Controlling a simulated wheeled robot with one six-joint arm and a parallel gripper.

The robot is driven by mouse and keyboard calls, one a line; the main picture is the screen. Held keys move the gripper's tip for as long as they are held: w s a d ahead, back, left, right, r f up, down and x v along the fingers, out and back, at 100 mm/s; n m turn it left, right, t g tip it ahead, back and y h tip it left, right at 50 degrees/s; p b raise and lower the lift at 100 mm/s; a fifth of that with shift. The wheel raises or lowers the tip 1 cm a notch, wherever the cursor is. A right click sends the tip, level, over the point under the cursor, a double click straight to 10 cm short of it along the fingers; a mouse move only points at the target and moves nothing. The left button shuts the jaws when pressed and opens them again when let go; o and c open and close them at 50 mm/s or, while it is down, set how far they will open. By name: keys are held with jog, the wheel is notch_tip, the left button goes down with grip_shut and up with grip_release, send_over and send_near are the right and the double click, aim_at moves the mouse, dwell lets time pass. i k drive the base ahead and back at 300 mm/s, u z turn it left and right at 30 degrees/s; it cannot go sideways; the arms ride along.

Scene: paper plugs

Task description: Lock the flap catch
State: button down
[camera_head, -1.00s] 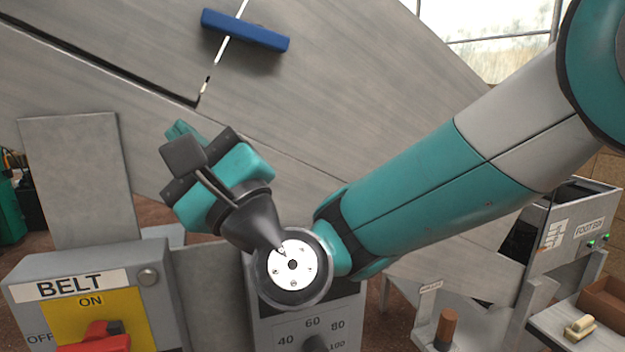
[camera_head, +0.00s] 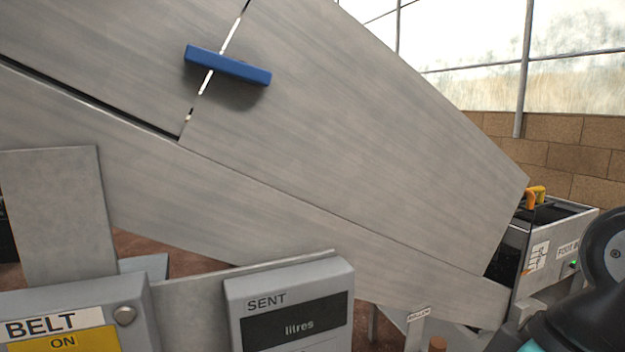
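A blue bar (camera_head: 228,66), which looks like the flap catch, sits on the sloping grey panel (camera_head: 340,140) at the upper left. It lies crosswise over the bright narrow gap between two panel sections, tilted slightly down to the right. Its ends reach onto the panel on both sides of the gap. My gripper is out of view. Only a dark and teal part of my arm shows at the lower right edge, well away from the blue bar.
A BELT switch box (camera_head: 80,310) stands at the lower left, beside a box marked SENT and litres (camera_head: 290,305). An upright grey plate (camera_head: 55,215) is at the left. A grey bin (camera_head: 560,220) with an orange-yellow handle (camera_head: 537,192) stands at the right.

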aim_at(194, 56)
jog(key=z, duration=0.15)
jog(key=k, duration=0.35)
jog(key=u, duration=0.95)
jog(key=i, duration=0.5)
